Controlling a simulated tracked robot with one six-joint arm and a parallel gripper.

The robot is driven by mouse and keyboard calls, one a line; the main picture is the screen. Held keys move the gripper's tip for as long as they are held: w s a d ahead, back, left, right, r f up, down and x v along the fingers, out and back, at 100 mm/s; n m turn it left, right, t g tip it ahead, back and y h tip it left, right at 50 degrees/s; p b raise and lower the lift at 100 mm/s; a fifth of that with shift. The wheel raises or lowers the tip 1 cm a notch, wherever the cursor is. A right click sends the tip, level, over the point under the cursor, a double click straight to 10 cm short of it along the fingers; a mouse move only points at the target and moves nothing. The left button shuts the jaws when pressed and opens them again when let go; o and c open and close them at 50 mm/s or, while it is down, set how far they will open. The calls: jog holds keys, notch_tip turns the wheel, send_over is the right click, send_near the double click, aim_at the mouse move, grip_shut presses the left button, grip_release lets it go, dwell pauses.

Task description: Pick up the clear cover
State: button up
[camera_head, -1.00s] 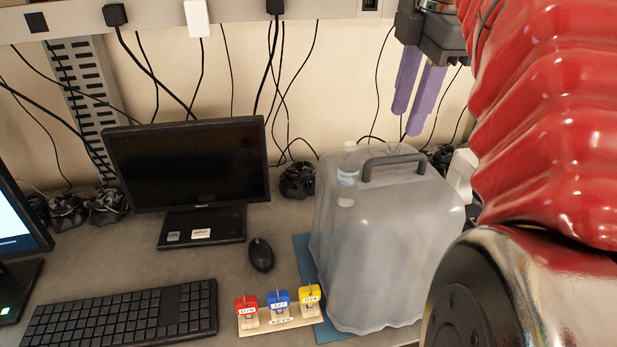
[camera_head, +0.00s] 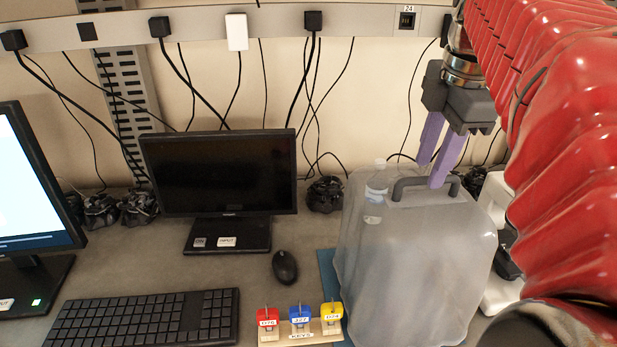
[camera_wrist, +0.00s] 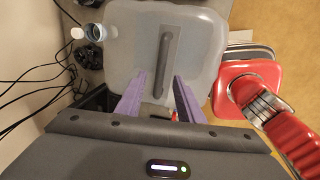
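The clear cover (camera_head: 420,262) is a cloudy, see-through box with rounded edges, upright on the table at the right. It has a dark grey handle (camera_head: 408,186) on top. In the wrist view, the cover (camera_wrist: 200,40) fills the upper middle and its handle (camera_wrist: 162,65) runs lengthwise. My gripper (camera_head: 431,176) has two purple fingers pointing down at the handle. The wrist view shows my gripper (camera_wrist: 159,77) open, with the handle between the fingertips in the picture. I cannot tell whether the fingers touch it.
A small clear bottle (camera_head: 377,180) shows at the cover's back left; inside or beside is unclear. A key rack (camera_head: 301,333) stands at its front left, near a mouse (camera_head: 285,267), keyboard (camera_head: 145,318) and monitor (camera_head: 218,175). Cables hang behind. White items (camera_head: 497,290) are at right.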

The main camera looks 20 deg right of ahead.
jog(key=shift+w+f, duration=0.2)
jog(key=shift+f, duration=0.85)
grip_shut()
dwell(1.0)
